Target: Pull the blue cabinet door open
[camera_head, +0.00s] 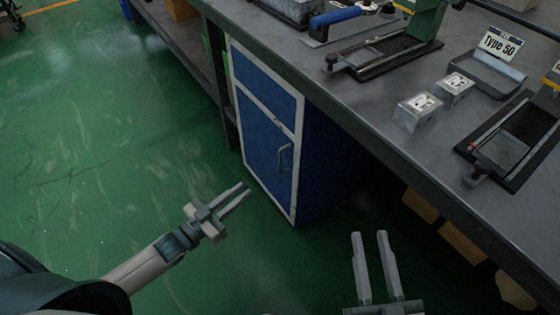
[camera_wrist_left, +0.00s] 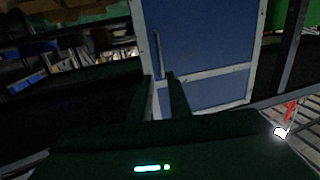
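The blue cabinet door (camera_head: 265,140) with a pale frame stands shut under the workbench, near the middle of the head view. Its vertical metal handle (camera_head: 284,158) is on the door's right side. In the left wrist view the door (camera_wrist_left: 205,45) and handle (camera_wrist_left: 157,53) show beyond the fingers. My left gripper (camera_head: 240,194) is in front of the door, to the lower left of the handle, with its two fingers a little apart and nothing between them. My right gripper (camera_head: 370,238) is at the lower right, in front of the bench, with fingers apart and empty.
The grey workbench (camera_head: 375,95) overhangs the cabinet and carries metal blocks (camera_head: 418,111), fixtures and a "Type 50" sign (camera_head: 500,43). Cardboard boxes (camera_head: 462,243) lie below it at the right. The green floor (camera_head: 100,130) left of the cabinet is clear.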

